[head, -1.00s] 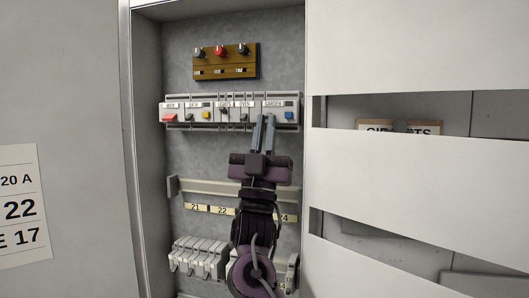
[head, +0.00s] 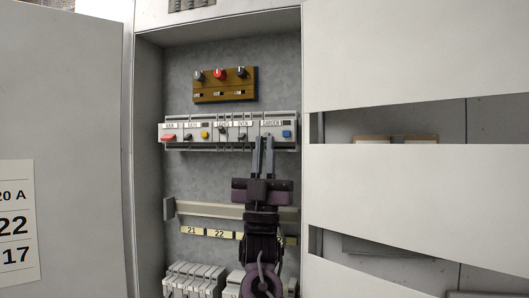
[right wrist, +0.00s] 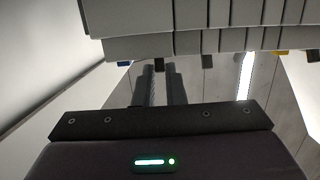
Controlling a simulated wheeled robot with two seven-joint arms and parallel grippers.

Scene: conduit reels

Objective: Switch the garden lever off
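The garden module (head: 271,123) is the right-hand unit of the white breaker row inside the cabinet; its label reads GARDEN. A blue part (head: 286,134) sits at its right. My right gripper (head: 264,138) points up at the lower edge of this module, its two fingers slightly apart. In the right wrist view, a small dark lever (right wrist: 159,65) shows at the fingertips, in line with the gap between them; I take it for the garden lever. Contact cannot be told. In the head view the fingers hide it, so its position is unclear. My left gripper is not in view.
Left of the garden module are dark levers, a yellow one (head: 204,135) and a red one (head: 168,138). A brown board with knobs (head: 224,85) hangs above. An empty rail (head: 205,209) and a lower breaker row (head: 195,280) are below. Cabinet walls flank both sides.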

